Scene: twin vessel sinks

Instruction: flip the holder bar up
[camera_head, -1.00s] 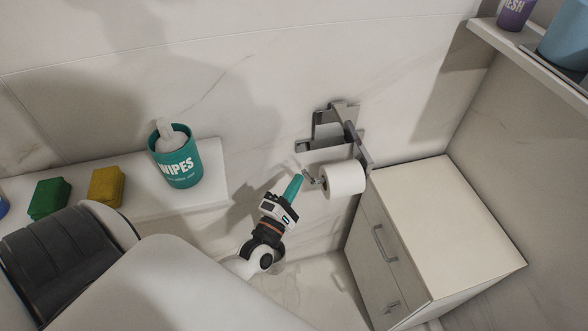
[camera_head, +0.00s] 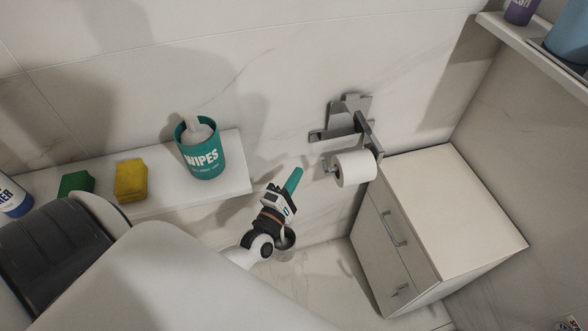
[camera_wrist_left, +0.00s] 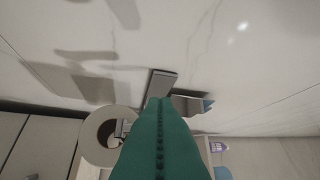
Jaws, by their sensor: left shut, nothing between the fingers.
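The metal toilet paper holder (camera_head: 368,135) is fixed to the back wall. A white paper roll (camera_head: 357,168) sits on its holder bar (camera_head: 326,164). The bar's free end shows at the roll's left, with its tip turned upward; the rest is hidden in the roll. My left gripper (camera_head: 294,179) has teal fingers, shut and empty. It is left of the bar's end and a little lower in the head view, apart from it. In the left wrist view the shut fingers (camera_wrist_left: 160,140) cover the middle, with the roll (camera_wrist_left: 97,150) at their left. My right gripper is out of view.
A white cabinet (camera_head: 455,205) with drawers stands right of the roll. A ledge (camera_head: 235,177) at left carries a teal wipes tub (camera_head: 203,155), a yellow sponge (camera_head: 131,181) and a green sponge (camera_head: 76,184). A shelf (camera_head: 540,52) is at the upper right.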

